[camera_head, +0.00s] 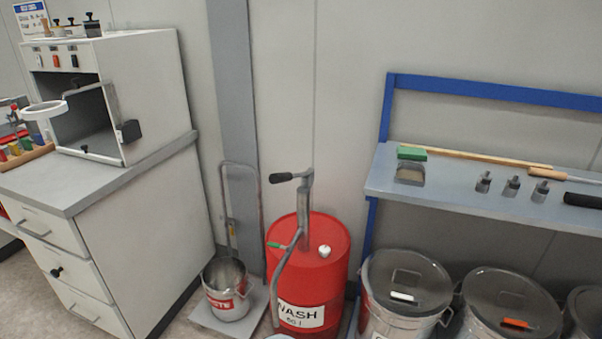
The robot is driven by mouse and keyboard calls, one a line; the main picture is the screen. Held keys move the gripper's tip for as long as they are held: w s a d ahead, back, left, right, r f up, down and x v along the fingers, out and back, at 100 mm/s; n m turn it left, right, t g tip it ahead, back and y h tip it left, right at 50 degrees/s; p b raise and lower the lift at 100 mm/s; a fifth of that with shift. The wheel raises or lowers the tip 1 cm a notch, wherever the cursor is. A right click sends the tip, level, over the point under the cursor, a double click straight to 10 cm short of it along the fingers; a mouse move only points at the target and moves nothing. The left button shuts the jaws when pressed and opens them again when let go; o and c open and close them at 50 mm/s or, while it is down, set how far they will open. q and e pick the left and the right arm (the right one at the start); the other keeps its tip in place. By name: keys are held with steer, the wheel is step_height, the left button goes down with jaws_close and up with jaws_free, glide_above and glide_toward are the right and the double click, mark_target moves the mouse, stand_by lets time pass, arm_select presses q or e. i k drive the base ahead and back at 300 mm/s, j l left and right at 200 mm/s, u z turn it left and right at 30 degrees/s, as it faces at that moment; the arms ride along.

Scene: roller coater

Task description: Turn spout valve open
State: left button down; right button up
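A red drum (330,262) labelled WASH stands on the floor in the middle of the view. A grey hand pump (306,205) rises from its top, with a black-gripped crank handle (282,177) pointing left. A curved grey spout pipe (281,275) comes off the pump and hangs down the drum's left front. A small green lever (274,245), which looks like the spout valve, sticks out to the left near the top of the spout. Whether the valve is open or shut is too small to tell. The spout's lower end is hard to make out. Neither gripper is in view.
A metal bucket (228,290) with a red label stands on a platform with an upright handle, left of the drum. A white cabinet (150,225) is further left. Lidded metal bins (405,275) stand right of the drum under a blue-framed shelf (450,205) holding tools.

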mark_target(274, 245)
steer(key=i+l+u, duration=0.15)
steer(key=i, duration=0.3)
steer(key=i+l+u, duration=0.15)
steer(key=i, duration=0.3)
steer(key=i+j+z, duration=0.1)
steer(key=j+z, duration=0.65)
steer(key=i+l, duration=0.05)
steer(key=l, duration=0.05)
